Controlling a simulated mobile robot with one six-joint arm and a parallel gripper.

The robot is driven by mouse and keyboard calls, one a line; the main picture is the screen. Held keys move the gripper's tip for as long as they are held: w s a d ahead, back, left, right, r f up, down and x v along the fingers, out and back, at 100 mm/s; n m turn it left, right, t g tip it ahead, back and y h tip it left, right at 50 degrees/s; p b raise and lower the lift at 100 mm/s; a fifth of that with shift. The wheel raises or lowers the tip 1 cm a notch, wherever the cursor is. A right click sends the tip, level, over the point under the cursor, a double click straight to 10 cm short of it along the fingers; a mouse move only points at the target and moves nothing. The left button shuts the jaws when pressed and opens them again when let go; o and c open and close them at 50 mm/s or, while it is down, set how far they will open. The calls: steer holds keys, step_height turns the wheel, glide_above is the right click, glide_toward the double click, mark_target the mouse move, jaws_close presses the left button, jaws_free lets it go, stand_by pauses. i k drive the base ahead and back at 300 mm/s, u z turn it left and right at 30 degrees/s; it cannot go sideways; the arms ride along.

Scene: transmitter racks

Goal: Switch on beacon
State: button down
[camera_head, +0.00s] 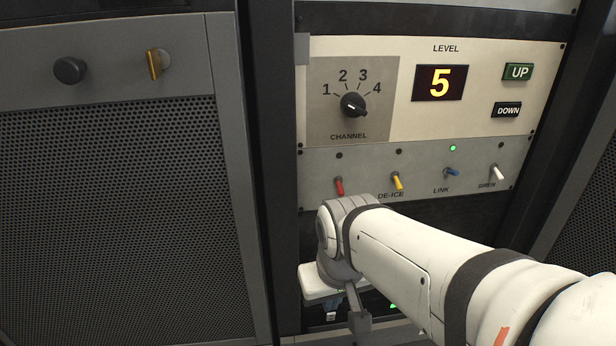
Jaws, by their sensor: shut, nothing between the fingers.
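A row of toggle switches sits on a grey strip. The red toggle (339,187) is at the left, its label hidden by my arm. The yellow toggle (397,182) stands above the label DE-ICE, the blue toggle (452,172) above LINK and the white toggle (498,173) at the right above SIREN. No label reading beacon is visible. The lamp (339,155) above the red toggle is dark. The green lamp (453,148) above the blue toggle is lit.
Above the strip are a channel dial (353,105), a level display (439,83) showing 5, an UP button (517,72) and a DOWN button (507,111). A perforated cabinet door (120,220) with a dark knob (70,70) and a brass handle (157,63) stands at left.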

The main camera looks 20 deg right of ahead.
mark_target(341, 192)
steer(key=k, duration=2)
steer(key=z, duration=0.7)
steer(key=i, duration=1.55)
